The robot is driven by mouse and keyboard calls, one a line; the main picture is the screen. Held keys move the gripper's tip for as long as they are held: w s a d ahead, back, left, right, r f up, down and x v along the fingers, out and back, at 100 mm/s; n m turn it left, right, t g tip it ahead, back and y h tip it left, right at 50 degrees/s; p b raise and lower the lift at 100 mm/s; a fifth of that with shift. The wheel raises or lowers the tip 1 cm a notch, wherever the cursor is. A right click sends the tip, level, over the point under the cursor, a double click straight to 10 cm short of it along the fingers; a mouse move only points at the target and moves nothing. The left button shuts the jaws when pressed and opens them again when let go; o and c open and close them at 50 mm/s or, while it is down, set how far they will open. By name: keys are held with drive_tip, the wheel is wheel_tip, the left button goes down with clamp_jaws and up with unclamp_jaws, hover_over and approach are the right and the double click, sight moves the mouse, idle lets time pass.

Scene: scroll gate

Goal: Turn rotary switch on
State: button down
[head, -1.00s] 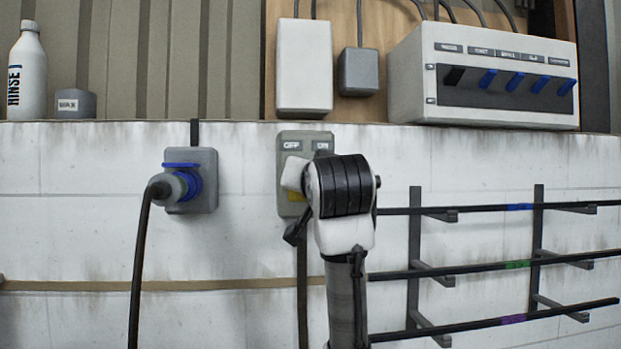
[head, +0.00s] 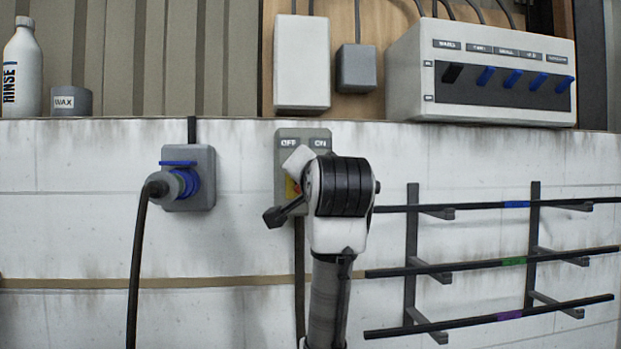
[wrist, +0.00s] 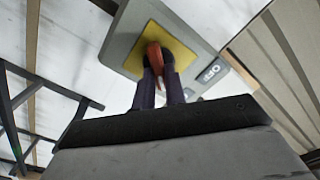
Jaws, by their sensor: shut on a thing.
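The rotary switch is a grey box (head: 283,172) on the white wall, with OFF and ON labels on top and a yellow plate that shows partly in the head view. My arm hides most of its front and the knob there. In the wrist view the box (wrist: 119,45) shows its yellow plate (wrist: 140,36) and an orange-red knob (wrist: 154,52). My gripper (wrist: 159,75) is shut on the knob, with a finger on each side. The OFF label is at the right in the wrist view; ON is out of that view.
A grey socket (head: 203,160) with a blue-collared plug and black cable is left of the switch. Dark rack bars (head: 450,268) stick out at the right. A panel of blue switches (head: 480,75), a rinse bottle (head: 22,70) and a wax tub (head: 68,101) are above the ledge.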

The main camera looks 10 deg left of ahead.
drive_tip(key=c, duration=1.5)
unclamp_jaws()
drive_tip(key=shift+o, duration=0.2)
drive_tip(key=b+v, duration=0.6)
drive_tip(key=v, duration=0.7)
drive_tip(key=shift+s+b, duration=0.35)
drive_tip(key=shift+d, duration=0.1)
drive_tip(key=shift+f, duration=0.1)
